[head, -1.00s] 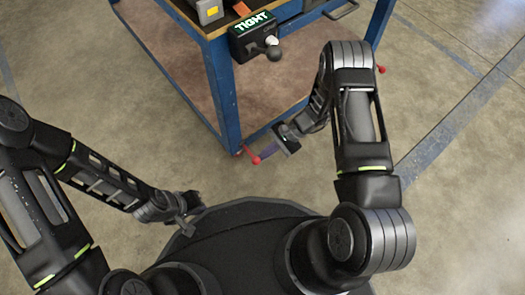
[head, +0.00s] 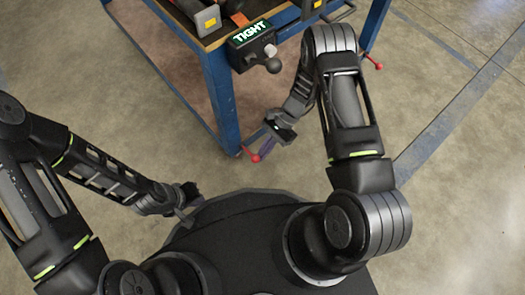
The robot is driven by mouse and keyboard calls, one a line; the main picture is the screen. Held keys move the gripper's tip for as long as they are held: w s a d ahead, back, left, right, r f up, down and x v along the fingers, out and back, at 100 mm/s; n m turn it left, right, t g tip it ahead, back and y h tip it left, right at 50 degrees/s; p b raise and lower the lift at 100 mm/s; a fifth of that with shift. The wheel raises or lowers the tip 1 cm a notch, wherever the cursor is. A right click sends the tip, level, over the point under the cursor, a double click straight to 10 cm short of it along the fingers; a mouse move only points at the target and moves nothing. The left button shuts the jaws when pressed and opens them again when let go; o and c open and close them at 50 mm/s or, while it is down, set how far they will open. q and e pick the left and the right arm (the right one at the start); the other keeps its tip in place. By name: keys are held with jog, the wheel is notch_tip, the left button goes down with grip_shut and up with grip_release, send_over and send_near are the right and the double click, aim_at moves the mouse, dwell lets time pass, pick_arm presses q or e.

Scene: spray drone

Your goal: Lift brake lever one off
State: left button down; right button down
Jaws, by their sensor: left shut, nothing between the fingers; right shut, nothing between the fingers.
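A red-tipped brake lever (head: 253,156) sticks out low at the near corner of the blue cart, by the foot of its leg. A second red-tipped lever (head: 374,63) shows at the cart's right corner. I cannot tell by any mark which is number one. My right gripper (head: 267,147) is shut and empty, just right of the near lever, with its tips pointing down toward it. Whether it touches the lever is not clear. My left gripper (head: 187,214) is shut and empty, low at the left, far from the levers.
The blue cart (head: 222,95) has a brown lower shelf (head: 185,70) and a top with tools. A black box reading TIGHT (head: 252,45) with a ball knob hangs on its near edge. Concrete floor (head: 460,150) is clear to the right.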

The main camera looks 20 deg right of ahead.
pick_arm(q)
jog(key=shift+r+p, duration=0.3)
pick_arm(e)
jog(key=shift+w+a+r, duration=0.15)
jog(key=shift+r, duration=0.35)
jog(key=shift+w+a+r, duration=0.1)
jog(key=shift+r, duration=0.35)
pick_arm(q)
jog(key=shift+f, duration=0.1)
